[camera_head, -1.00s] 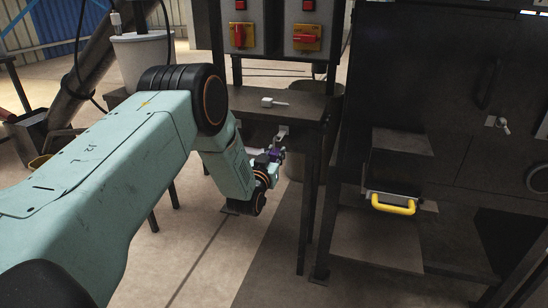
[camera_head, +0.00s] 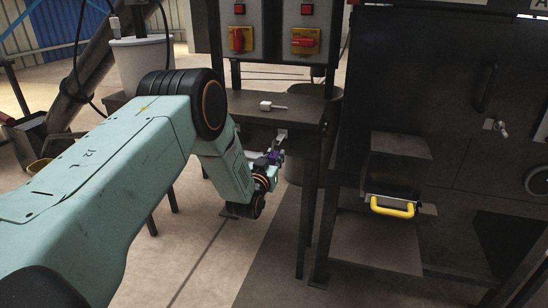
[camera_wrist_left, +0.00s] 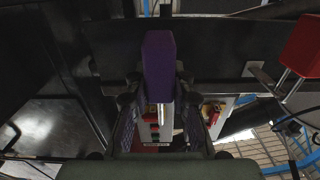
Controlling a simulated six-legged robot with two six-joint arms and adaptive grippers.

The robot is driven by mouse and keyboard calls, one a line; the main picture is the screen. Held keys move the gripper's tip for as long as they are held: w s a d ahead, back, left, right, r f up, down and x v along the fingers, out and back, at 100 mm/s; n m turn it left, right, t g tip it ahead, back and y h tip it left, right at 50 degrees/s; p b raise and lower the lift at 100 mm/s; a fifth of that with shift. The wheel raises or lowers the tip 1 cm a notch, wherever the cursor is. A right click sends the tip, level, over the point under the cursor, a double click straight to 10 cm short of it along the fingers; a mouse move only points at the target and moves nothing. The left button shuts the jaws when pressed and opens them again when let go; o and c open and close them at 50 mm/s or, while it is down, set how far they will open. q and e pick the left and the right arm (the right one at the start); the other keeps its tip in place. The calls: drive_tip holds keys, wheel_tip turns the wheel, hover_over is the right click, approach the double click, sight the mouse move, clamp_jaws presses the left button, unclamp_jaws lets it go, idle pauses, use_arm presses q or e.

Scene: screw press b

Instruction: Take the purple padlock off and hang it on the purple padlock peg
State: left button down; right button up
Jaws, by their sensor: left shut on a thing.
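My left gripper (camera_head: 274,160) is shut on the purple padlock (camera_head: 276,157) just below the front edge of the small dark table. A pale peg or bracket (camera_head: 282,135) shows on the table's front, just above the gripper. I cannot tell whether the shackle touches any peg. A red padlock (camera_wrist_left: 302,46) hangs at the right of the left wrist view, apart from the gripper. My right gripper is not in view.
A control box (camera_head: 272,40) with red rotary switches stands above the table (camera_head: 240,105). A small pale handled part (camera_head: 270,106) lies on the tabletop. A dark machine with a yellow handle (camera_head: 392,206) stands to the right. Floor in front of the table is clear.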

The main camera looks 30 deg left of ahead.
use_arm(q)
drive_tip(key=shift+w, duration=0.35)
drive_tip(key=shift+w+a+b, duration=0.15)
drive_tip(key=shift+w+b, duration=0.25)
drive_tip(key=shift+b, duration=0.15)
drive_tip(key=shift+f, duration=0.15)
drive_tip(key=shift+f+b, duration=0.5)
idle(0.4)
drive_tip(key=c, duration=1.1)
unclamp_jaws()
